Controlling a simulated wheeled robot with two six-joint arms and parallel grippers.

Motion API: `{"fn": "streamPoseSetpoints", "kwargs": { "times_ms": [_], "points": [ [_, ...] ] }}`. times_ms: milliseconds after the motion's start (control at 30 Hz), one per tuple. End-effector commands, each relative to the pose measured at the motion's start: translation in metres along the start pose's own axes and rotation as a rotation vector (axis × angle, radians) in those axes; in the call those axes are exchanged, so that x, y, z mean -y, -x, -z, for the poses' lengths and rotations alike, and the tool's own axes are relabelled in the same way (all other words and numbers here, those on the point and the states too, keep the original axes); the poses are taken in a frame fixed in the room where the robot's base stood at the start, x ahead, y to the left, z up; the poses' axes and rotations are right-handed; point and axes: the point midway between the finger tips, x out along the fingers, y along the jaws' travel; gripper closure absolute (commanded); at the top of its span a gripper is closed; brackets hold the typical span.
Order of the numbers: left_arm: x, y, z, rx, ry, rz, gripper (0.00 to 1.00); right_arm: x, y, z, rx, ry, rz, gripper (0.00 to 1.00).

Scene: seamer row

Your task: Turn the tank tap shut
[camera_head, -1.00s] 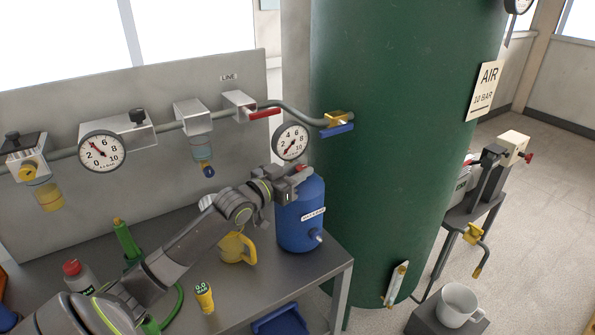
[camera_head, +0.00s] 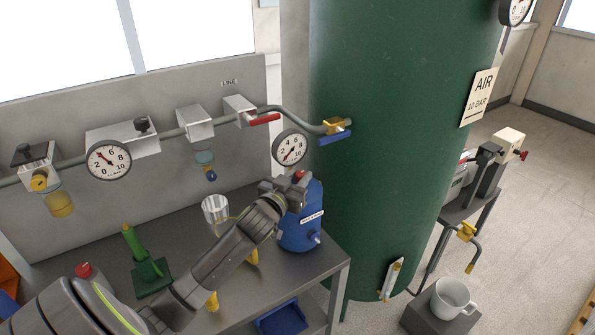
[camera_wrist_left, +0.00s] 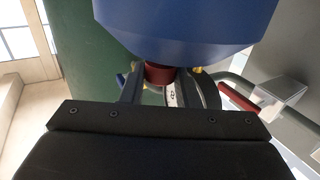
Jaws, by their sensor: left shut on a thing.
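A brass tap with a blue lever (camera_head: 336,137) sits where the grey pipe meets the green tank (camera_head: 400,110). The lever slants along the pipe's end. A blue canister (camera_head: 298,233) with a red cap and a small blue spout tap (camera_head: 315,238) stands on the bench in front of it. My left gripper (camera_head: 284,190) is at the top of the canister, below and left of the brass tap and apart from it. In the left wrist view, its fingers close around the red cap (camera_wrist_left: 158,73) under the blue canister body (camera_wrist_left: 180,25). My right gripper is out of view.
A red-lever valve (camera_head: 264,119), gauges (camera_head: 108,160) and bowls hang along the wall pipe. A white mug (camera_head: 452,297) stands low at right.

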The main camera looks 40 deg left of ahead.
Motion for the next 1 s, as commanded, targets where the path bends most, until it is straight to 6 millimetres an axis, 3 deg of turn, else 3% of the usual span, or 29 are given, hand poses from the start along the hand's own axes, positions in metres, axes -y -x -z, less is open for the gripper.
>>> {"fn": "streamPoseSetpoints", "kwargs": {
  "times_ms": [267, 467, 1000],
  "points": [
    [-0.003, 0.0, -0.003, -0.002, 0.005, 0.135, 0.94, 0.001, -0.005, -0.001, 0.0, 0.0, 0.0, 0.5],
    [-0.006, -0.001, -0.005, -0.003, 0.007, 0.264, 0.94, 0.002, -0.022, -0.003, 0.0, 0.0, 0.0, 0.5],
    [-0.013, -0.005, -0.009, -0.001, 0.005, 0.774, 0.94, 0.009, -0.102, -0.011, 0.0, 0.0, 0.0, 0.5]
  ]
}}
